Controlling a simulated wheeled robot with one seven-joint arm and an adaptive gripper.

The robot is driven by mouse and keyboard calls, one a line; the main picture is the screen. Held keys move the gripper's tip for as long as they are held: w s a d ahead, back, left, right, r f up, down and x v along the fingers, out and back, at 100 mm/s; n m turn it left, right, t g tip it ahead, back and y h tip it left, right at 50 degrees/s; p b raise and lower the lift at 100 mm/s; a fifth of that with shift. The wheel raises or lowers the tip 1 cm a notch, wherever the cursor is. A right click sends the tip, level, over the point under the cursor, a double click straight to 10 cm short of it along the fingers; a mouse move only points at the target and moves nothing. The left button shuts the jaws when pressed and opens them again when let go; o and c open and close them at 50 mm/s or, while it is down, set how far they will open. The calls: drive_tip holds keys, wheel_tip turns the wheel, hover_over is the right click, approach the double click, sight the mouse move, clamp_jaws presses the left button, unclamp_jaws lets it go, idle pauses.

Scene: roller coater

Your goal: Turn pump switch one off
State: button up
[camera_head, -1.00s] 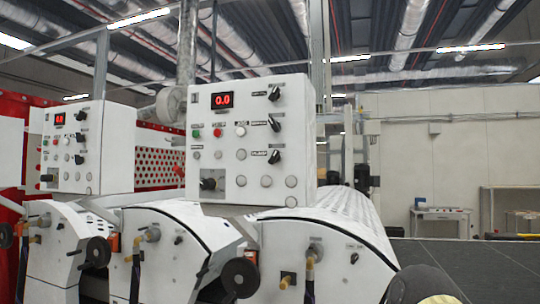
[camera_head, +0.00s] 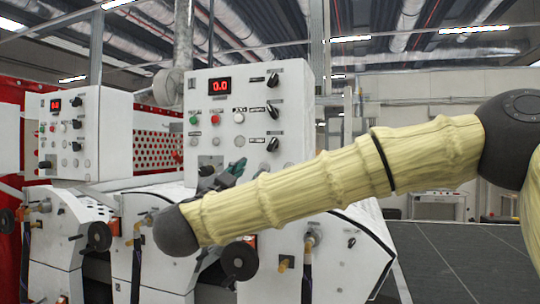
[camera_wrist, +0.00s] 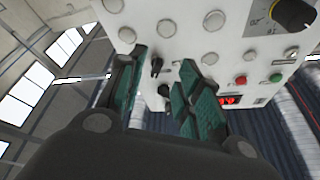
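A white control panel (camera_head: 245,130) carries three black rotary switches on its right side: upper (camera_head: 272,80), middle (camera_head: 272,110) and lower (camera_head: 272,144). The labels are too small to tell which is pump switch one. My gripper (camera_head: 232,172), with teal finger pads, is in front of the panel's lower part, partly hidden by my forearm. In the wrist view, my gripper (camera_wrist: 160,66) is open and empty. A black switch (camera_wrist: 156,66) shows in the gap between its fingers, apart from them. The panel appears upside down there.
A red display (camera_head: 220,86) reads 0.0 above a green button (camera_head: 193,120) and a red button (camera_head: 215,119). A similar panel (camera_head: 68,135) stands at the left. White machine housings with handwheels (camera_head: 239,260) lie below.

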sight(272, 144)
drive_tip(key=shift+m+g+h, duration=0.4)
drive_tip(key=shift+m+h, duration=0.2)
drive_tip(key=w+d+r+p, duration=0.1)
drive_tip(key=w+r, duration=0.1)
drive_tip(key=w+d+r+p, duration=0.3)
drive_tip(key=r, duration=0.2)
drive_tip(key=shift+w+d+p, duration=0.35)
drive_tip(key=shift+w+p, duration=0.05)
drive_tip(key=shift+p+x, duration=0.3)
drive_tip(key=shift+x, duration=0.55)
drive_tip(key=shift+f, duration=0.1)
drive_tip(key=shift+c, duration=0.4)
clamp_jaws()
